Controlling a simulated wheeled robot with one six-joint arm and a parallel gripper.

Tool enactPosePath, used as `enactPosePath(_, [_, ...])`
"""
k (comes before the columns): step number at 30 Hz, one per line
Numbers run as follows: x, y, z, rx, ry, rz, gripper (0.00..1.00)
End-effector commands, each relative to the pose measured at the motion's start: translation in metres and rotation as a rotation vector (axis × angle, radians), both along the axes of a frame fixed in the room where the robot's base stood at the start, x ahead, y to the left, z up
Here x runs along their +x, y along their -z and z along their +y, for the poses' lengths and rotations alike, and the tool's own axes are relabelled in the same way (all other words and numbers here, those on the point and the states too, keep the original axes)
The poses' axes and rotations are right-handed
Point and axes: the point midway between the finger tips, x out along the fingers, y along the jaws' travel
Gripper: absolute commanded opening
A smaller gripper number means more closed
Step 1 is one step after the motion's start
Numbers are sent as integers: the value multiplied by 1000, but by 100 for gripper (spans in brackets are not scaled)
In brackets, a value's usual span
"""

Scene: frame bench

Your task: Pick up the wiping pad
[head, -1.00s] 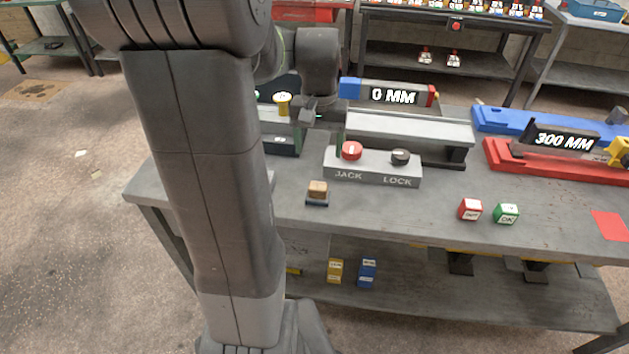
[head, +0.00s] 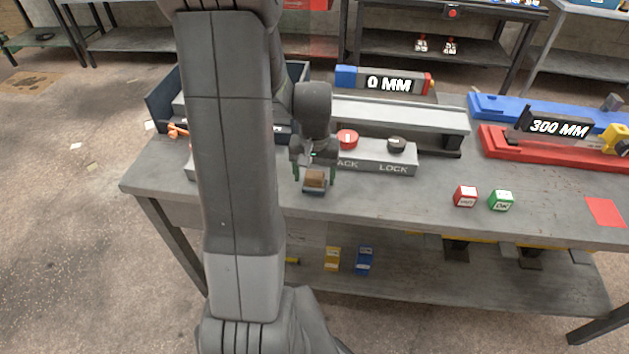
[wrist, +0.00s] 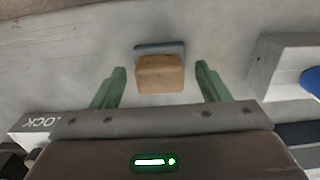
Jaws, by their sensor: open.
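The wiping pad (head: 315,181) is a small block with a tan wooden top and a dark blue-grey base. It lies on the bench top in front of the grey JACK and LOCK control box. In the wrist view the pad (wrist: 160,74) sits centred, just beyond and between the fingertips. My gripper (head: 315,174) is right over the pad, pointing down, with a green finger on each side. In the wrist view my gripper (wrist: 160,78) is open and empty, with clear gaps left and right of the pad.
The control box (head: 372,157) with a red knob (head: 347,139) and a dark knob (head: 396,144) stands close behind the pad. A red cube (head: 465,196) and a green cube (head: 501,200) stand to the right. The bench top (head: 410,190) between is clear.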

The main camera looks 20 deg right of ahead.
Motion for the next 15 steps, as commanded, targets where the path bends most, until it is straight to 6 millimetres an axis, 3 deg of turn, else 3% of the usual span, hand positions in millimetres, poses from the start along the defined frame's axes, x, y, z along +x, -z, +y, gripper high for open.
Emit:
enactPosePath(7, [0,2,0,-1,0,-1,69])
enactPosePath(15, [0,2,0,-1,0,-1,20])
